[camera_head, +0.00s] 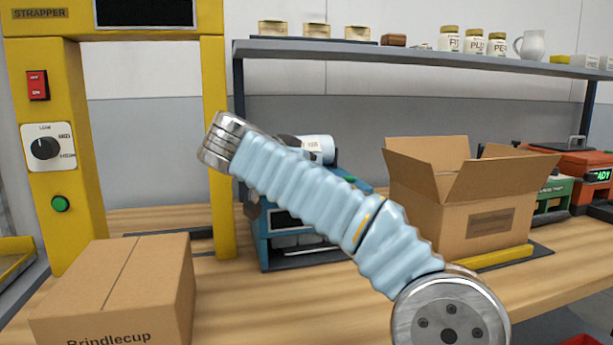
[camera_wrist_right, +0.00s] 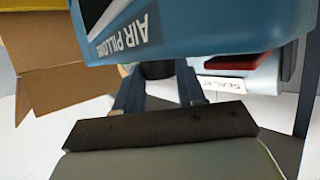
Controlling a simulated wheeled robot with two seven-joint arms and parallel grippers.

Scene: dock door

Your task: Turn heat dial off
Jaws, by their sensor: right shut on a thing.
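In the wrist view, my right gripper (camera_wrist_right: 157,92) has its two fingers on either side of a dark round knob (camera_wrist_right: 157,70), shut on it. The knob is partly hidden by the fingers and a blue machine (camera_wrist_right: 220,25) marked "AIR PILLOWS". I cannot read the knob's marks or setting. In the head view, the blue machine (camera_head: 263,240) stands on the bench behind my right arm, which hides the knob and most of the gripper. A separate black dial (camera_head: 45,148) is on the yellow strapper (camera_head: 60,225). My left gripper is out of view.
A closed carton (camera_head: 120,285) sits at the front left of the bench and an open carton (camera_head: 460,215) at the right. The strapper has a red switch (camera_head: 37,86) and green button (camera_head: 60,203). A shelf (camera_head: 420,58) with jars and tins runs above. Orange and green machines are far right.

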